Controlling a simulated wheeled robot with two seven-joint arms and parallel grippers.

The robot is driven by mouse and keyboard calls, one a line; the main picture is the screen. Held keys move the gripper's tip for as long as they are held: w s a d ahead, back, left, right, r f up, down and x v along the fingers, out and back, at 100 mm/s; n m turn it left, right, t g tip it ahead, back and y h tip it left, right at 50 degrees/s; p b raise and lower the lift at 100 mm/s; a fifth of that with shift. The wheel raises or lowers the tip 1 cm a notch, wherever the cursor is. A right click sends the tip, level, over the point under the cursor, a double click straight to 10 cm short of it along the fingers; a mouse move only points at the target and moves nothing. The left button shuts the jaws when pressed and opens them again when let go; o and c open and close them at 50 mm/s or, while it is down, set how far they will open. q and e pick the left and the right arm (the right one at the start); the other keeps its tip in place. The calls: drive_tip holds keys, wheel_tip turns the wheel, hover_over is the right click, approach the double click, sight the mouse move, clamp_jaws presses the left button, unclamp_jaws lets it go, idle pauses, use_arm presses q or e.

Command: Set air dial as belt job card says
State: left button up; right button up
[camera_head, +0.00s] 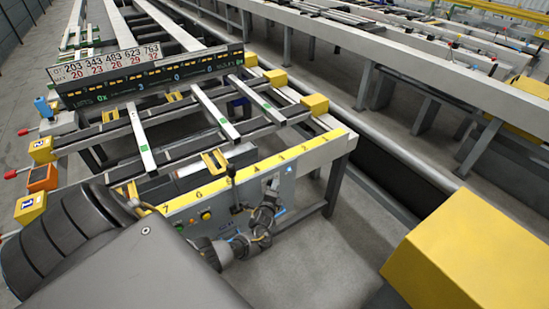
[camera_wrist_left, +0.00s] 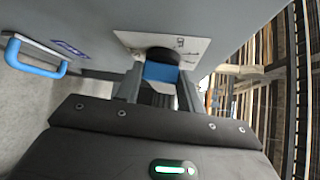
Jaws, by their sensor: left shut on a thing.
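My left gripper (camera_head: 270,203) is at the front panel (camera_head: 215,212) of the runout table. In the left wrist view, its grey fingers (camera_wrist_left: 160,92) close around a blue piece below a black round dial (camera_wrist_left: 163,54) on a white plate (camera_wrist_left: 190,46). I take this for the air dial; the fingers hide much of it, and its setting cannot be read. In the head view, the white plate (camera_head: 271,183) shows just behind the gripper. No belt job card can be made out for certain. My right gripper is not in view.
A number board (camera_head: 107,63) stands above a dark display (camera_head: 150,80) at the back left. A lever (camera_head: 232,178) and a yellow button (camera_head: 206,215) are left of the gripper. A blue handle (camera_wrist_left: 38,58) shows in the wrist view. A yellow block (camera_head: 470,255) fills the lower right.

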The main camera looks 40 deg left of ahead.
use_arm(q)
drive_tip(key=shift+a+r+g+p, duration=0.25)
drive_tip(key=shift+a+g+p, duration=0.1)
drive_tip(key=shift+p, duration=0.1)
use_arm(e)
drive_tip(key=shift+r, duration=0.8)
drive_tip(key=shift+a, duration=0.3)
use_arm(q)
drive_tip(key=o, duration=1)
drive_tip(key=shift+d+f, duration=0.1)
drive_tip(key=shift+f, duration=0.05)
drive_tip(key=shift+d, duration=0.1)
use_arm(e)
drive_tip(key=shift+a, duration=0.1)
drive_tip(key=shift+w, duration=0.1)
use_arm(q)
drive_tip(key=p+v, duration=0.1)
drive_tip(key=v, duration=0.9)
drive_tip(key=shift+s+d+p, duration=0.2)
drive_tip(key=shift+s+p, duration=0.1)
drive_tip(key=shift+s, duration=0.05)
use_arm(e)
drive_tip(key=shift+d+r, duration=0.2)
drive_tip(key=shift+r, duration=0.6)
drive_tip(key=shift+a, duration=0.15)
